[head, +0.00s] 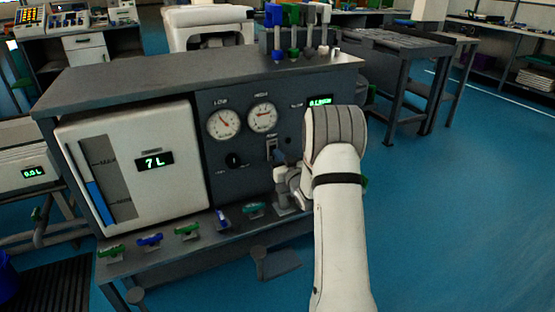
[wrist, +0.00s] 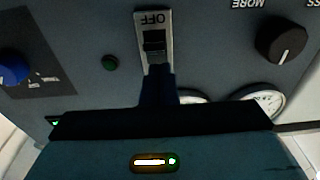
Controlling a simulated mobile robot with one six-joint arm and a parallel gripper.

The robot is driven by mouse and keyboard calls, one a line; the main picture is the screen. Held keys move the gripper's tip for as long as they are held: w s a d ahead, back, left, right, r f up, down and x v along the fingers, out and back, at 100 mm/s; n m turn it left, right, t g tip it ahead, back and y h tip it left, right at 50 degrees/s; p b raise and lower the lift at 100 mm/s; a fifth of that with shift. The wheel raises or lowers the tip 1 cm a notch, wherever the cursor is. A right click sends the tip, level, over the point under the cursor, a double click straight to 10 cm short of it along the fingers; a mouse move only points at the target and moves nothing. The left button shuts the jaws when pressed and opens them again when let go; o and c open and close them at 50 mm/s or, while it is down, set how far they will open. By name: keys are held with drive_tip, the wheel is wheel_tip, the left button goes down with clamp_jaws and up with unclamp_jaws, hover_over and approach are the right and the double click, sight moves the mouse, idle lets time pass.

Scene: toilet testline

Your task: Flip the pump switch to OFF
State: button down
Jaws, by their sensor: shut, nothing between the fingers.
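My gripper (head: 281,157) is shut and empty, close in front of the switch. In the wrist view my gripper's dark blue fingers (wrist: 158,76) reach the rocker's edge and hide the plate's other end. I cannot tell whether they touch it or which way the rocker is set.
The LOW dial (head: 224,124) and HIGH dial (head: 262,117) are above the switch. A black knob (head: 234,160) is to its left. A blue knob (wrist: 12,70) and a green button (wrist: 110,62) are near it in the wrist view. Several coloured valves line the lower shelf (head: 170,262).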

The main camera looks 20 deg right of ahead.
drive_tip(key=s+f+p, duration=0.2)
drive_tip(key=s+f, duration=0.2)
drive_tip(key=s, duration=0.4)
drive_tip(key=shift+a+f, duration=0.15)
drive_tip(key=shift+s, duration=0.1)
